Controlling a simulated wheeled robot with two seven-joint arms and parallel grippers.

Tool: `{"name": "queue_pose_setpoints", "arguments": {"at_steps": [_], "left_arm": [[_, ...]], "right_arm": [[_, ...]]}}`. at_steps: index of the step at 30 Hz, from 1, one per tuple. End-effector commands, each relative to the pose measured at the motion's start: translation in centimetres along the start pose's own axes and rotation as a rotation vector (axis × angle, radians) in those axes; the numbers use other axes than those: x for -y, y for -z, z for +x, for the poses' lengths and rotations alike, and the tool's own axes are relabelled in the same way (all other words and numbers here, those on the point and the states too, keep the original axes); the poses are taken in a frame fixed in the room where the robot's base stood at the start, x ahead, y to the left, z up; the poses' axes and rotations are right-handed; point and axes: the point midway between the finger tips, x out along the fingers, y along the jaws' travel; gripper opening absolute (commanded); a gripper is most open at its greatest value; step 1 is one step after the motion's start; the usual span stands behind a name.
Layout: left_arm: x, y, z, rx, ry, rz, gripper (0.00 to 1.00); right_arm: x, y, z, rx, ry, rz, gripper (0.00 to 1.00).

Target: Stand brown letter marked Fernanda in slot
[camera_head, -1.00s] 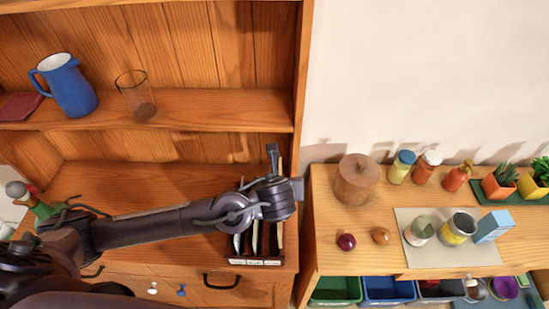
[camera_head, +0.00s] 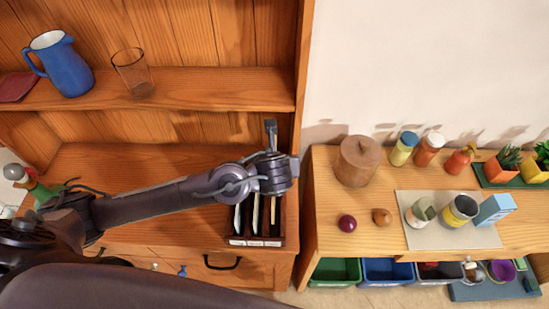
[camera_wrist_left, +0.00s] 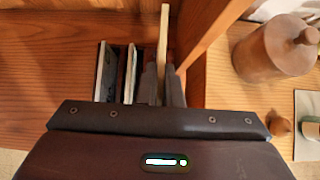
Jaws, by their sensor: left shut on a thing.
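The dark letter rack (camera_head: 255,241) stands at the right front of the cabinet's counter, with labels on its front too small to read. Two pale letters stand in its left and middle slots; they also show in the wrist view, left (camera_wrist_left: 103,72) and middle (camera_wrist_left: 131,74). My left gripper (camera_head: 272,186) is over the rack's right part, pointing down. In the wrist view its fingers (camera_wrist_left: 164,84) are shut on a thin upright tan letter (camera_wrist_left: 163,45), seen edge-on. Its face and any name on it are hidden, and I cannot see how deep its lower edge sits. My right gripper is not in view.
The cabinet's side post (camera_head: 301,100) rises close to the right of the gripper. Beyond it a wooden shelf unit holds a lidded brown pot (camera_head: 356,162), jars and plants. A blue jug (camera_head: 64,65) and a glass (camera_head: 133,72) stand on the upper shelf.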

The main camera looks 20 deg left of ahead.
Motion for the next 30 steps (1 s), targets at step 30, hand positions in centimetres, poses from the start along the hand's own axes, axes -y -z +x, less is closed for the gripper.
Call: {"name": "queue_pose_setpoints", "arguments": {"at_steps": [30], "left_arm": [[0.0, 5.6, 6.3, 0.001, 0.000, 0.000, 0.00]], "right_arm": [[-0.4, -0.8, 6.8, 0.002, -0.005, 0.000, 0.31]]}}
